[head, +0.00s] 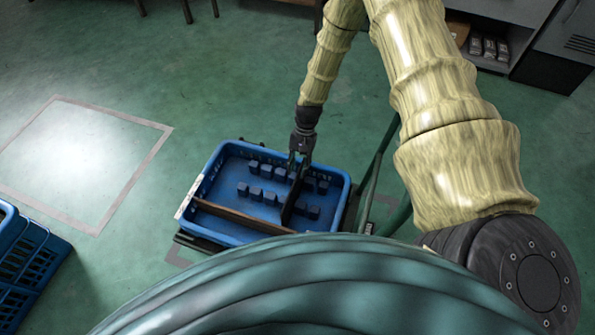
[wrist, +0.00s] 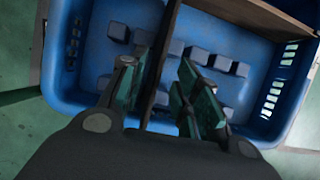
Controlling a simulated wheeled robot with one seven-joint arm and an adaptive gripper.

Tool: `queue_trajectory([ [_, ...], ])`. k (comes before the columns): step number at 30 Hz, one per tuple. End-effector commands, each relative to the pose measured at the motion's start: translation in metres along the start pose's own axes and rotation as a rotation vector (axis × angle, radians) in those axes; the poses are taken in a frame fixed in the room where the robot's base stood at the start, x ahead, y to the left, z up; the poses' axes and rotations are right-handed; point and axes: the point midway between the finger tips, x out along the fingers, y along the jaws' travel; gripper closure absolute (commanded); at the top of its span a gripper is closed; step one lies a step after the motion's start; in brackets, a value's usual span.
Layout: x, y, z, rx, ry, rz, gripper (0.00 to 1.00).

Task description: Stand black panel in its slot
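The black panel (head: 290,204) stands on edge in the blue tray (head: 225,232), between blue blocks on either side. In the wrist view the black panel (wrist: 167,48) runs as a thin dark strip between my fingers. My gripper (head: 300,163) points down over the panel's far end. In the wrist view its two teal fingers (wrist: 160,72) are apart, one on each side of the panel, with gaps showing. The panel's bottom edge is hidden, so I cannot tell how deep it sits between the blocks (head: 254,193).
A brown panel (head: 240,217) stands along the near side of the tray and also shows in the wrist view (wrist: 255,14). Blue crates (head: 30,255) stand at the lower left. A marked floor square (head: 80,150) at the left is clear.

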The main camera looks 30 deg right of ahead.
Motion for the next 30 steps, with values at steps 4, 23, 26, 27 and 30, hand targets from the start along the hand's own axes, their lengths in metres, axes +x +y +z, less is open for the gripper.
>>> queue_trajectory([
  [4,-0.026,0.000,-0.001,-0.001,0.002,-0.001,0.68],
  [23,-0.098,0.001,0.000,0.001,0.000,0.000,0.68],
  [26,-0.099,0.001,0.000,0.001,-0.001,0.000,0.68],
  [27,-0.099,0.001,0.000,0.001,-0.001,0.000,0.68],
  [30,-0.099,0.001,0.000,0.001,-0.001,0.000,0.68],
])
